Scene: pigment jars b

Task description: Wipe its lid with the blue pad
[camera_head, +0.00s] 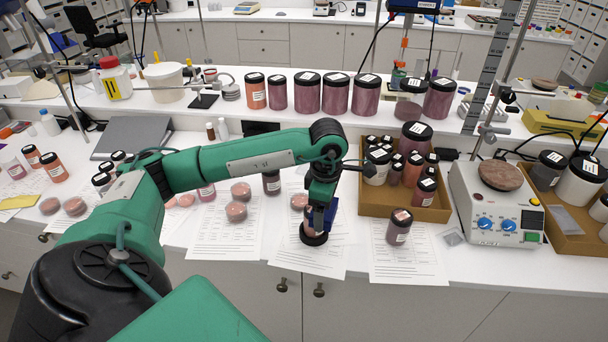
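My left gripper (318,212), on the green arm from the left, points down over the front middle of the bench. The blue pad (332,213) shows at its fingertips, on the right side, and the fingers appear shut on it. Just below is a small pinkish jar (307,228) with a black round part (313,239) low on it, over a printed sheet (288,250). The gripper and pad cover much of this jar. I cannot tell whether the pad touches its lid. My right gripper is not in view.
Right of the gripper, a black-lidded jar (399,227) stands on another sheet. Behind it is a cardboard tray (372,201) of jars. A hotplate (496,204) stands farther right. Pink discs (237,211) lie to the left. The bench's front edge is close.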

